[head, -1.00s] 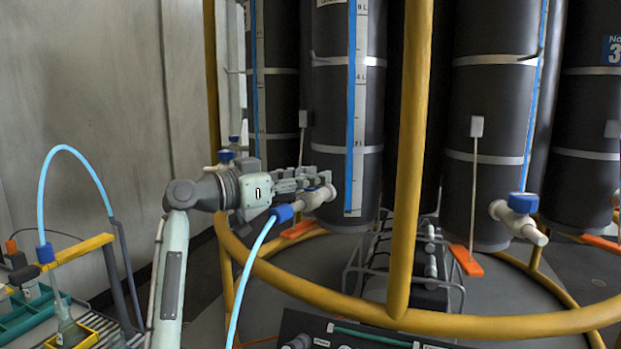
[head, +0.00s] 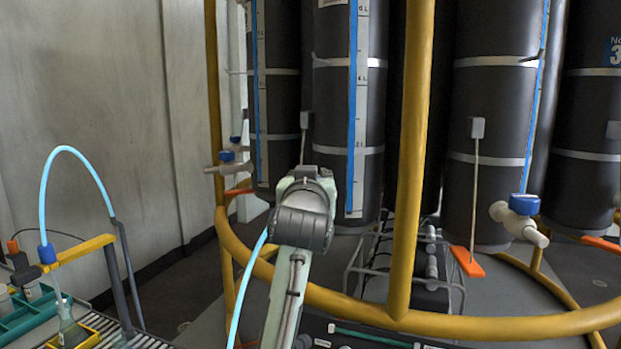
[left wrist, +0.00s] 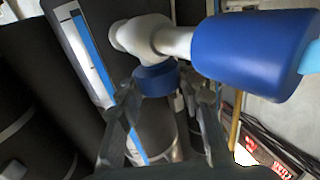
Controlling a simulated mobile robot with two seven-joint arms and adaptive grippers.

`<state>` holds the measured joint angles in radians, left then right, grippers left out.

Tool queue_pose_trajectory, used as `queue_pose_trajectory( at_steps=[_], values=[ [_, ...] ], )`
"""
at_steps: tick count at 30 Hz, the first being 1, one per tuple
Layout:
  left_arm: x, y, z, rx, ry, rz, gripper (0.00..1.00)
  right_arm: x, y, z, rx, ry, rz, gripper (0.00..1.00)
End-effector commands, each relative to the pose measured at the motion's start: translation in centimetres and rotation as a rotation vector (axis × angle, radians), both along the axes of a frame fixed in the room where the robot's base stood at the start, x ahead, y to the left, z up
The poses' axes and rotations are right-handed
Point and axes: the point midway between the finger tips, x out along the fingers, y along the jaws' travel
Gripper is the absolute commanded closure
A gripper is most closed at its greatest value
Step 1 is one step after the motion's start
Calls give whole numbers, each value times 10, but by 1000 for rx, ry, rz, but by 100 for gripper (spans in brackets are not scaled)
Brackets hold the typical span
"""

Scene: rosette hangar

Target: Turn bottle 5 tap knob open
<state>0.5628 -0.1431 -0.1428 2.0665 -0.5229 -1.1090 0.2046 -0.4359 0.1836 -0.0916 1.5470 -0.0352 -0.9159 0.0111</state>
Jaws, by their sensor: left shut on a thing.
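A tall dark bottle (head: 330,110) with a blue level strip stands left of the yellow post; no number on it is readable. Its white tap (left wrist: 145,36) and blue tap knob (left wrist: 157,76) show in the left wrist view, with a large blue coupling (left wrist: 250,52) on the spout. My left gripper (left wrist: 158,84) is shut on the knob, one finger on each side. In the head view my left arm (head: 305,215) hides this tap, the knob and the fingertips. My right gripper is not in view.
A yellow ring rail (head: 350,303) and yellow post (head: 408,150) stand close to my arm. A light blue hose (head: 236,315) runs beside the arm. Other taps (head: 520,215) (head: 228,160) are at both sides. A flask (head: 70,328) stands lower left.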

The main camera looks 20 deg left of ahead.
Motion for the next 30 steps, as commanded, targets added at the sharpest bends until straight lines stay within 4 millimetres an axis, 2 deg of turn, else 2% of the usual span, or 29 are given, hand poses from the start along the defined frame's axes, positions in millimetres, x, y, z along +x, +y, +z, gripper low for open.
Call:
queue_pose_trajectory(
  at_steps=[11,18,30],
  values=[
    [1,-1,-3,-1,7,208,94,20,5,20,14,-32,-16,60],
    [1,0,-3,1,6,258,94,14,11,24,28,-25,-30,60],
    [1,0,-3,2,7,266,94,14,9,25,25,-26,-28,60]
  ],
)
